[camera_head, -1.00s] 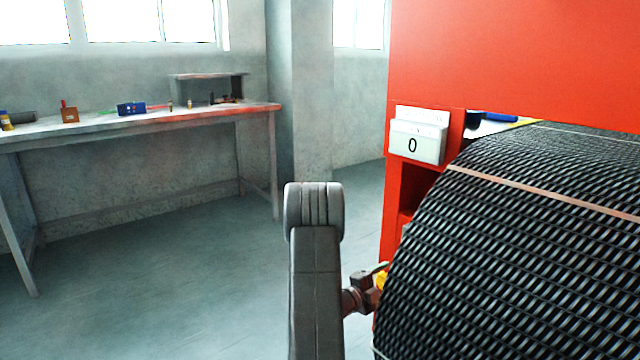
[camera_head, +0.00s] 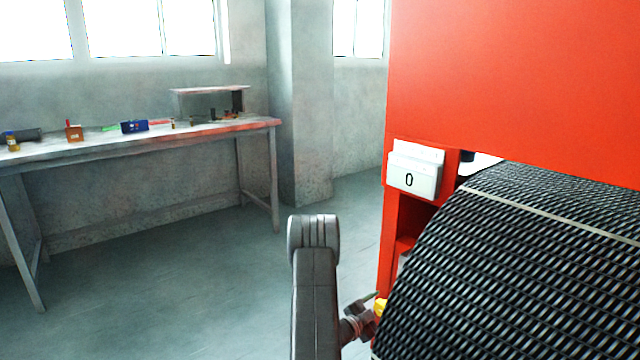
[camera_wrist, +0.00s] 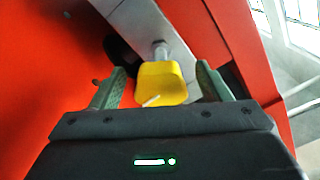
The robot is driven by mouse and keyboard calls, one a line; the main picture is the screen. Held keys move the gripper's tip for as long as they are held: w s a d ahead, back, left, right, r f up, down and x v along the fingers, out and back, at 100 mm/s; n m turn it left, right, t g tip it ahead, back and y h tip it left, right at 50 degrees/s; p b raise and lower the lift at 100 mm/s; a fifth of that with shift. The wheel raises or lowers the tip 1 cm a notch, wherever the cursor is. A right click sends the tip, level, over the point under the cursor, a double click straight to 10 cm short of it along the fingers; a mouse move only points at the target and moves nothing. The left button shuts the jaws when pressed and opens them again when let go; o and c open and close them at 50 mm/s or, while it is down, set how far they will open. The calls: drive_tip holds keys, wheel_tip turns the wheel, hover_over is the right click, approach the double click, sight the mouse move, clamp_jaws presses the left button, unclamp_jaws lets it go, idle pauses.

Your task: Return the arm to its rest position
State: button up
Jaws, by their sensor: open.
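My gripper (camera_wrist: 160,88) shows in the wrist view with its two green fingers apart, one on each side of a yellow knob (camera_wrist: 162,84) on a short metal stem. Clear gaps show between the knob and the fingers in the picture; how deep the knob sits between them I cannot tell. In the head view my arm (camera_head: 316,290) stands upright at the bottom centre. A bit of yellow (camera_head: 381,307) shows beside the red machine's lower edge. My gripper's fingers cannot be made out clearly in that view.
The red machine (camera_head: 510,70) with its black mesh belt (camera_head: 530,260) fills the right side, close to my arm. A white box marked 0 (camera_head: 413,177) is on its front. A workbench (camera_head: 150,143) with small items stands at the left. The floor between is clear.

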drive_tip(key=n+p, duration=0.3)
drive_tip(key=p, duration=0.1)
drive_tip(key=shift+r, duration=0.15)
drive_tip(key=shift+n+p, duration=0.5)
drive_tip(key=shift+n, duration=0.1)
